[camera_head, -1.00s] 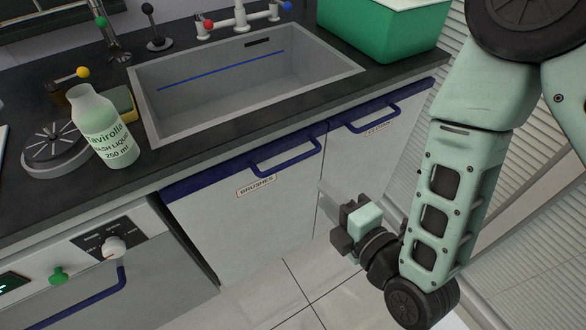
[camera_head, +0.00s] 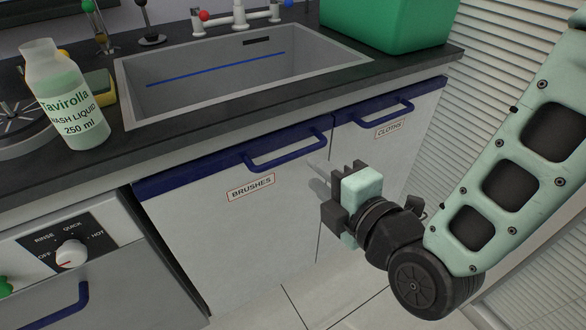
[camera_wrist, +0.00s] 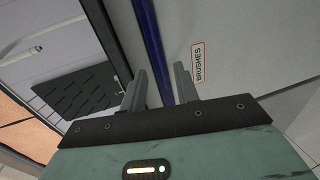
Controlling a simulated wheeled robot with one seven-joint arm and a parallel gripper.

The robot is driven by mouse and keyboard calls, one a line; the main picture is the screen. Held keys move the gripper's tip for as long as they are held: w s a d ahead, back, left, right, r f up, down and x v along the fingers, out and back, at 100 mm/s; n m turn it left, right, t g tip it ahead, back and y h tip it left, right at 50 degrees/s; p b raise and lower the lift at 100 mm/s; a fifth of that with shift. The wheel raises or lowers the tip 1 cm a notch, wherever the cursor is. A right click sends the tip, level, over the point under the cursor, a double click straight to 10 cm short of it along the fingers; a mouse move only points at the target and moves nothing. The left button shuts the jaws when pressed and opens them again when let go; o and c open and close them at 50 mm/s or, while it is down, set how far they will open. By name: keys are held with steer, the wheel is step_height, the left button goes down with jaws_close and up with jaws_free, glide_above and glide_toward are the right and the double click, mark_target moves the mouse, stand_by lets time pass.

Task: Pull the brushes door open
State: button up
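The brushes door (camera_head: 220,225) is a pale panel under the sink, with a dark blue top strip, a blue bar handle (camera_head: 290,150) and a "BRUSHES" label (camera_head: 251,188). It looks shut. My gripper (camera_head: 318,176) is in front of the door's right part, right of and slightly below the handle. In the wrist view my gripper (camera_wrist: 158,80) is open, with nothing between its fingers that I can see held. A blue bar or strip (camera_wrist: 150,40) runs between the fingers in that picture; I cannot tell whether it is the handle. The label (camera_wrist: 197,63) lies right of them.
The cloths door (camera_head: 385,140) with its own blue handle is to the right. Above are the sink (camera_head: 220,80), a green tub (camera_head: 385,25) and a wash liquid bottle (camera_head: 65,95) on the dark counter.

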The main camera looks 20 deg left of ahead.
mark_target(295, 158)
steer(key=x, duration=0.8)
steer(key=shift+w+a+f, duration=0.1)
steer(key=shift+w+a, duration=0.15)
steer(key=shift+a, duration=0.05)
jaws_close()
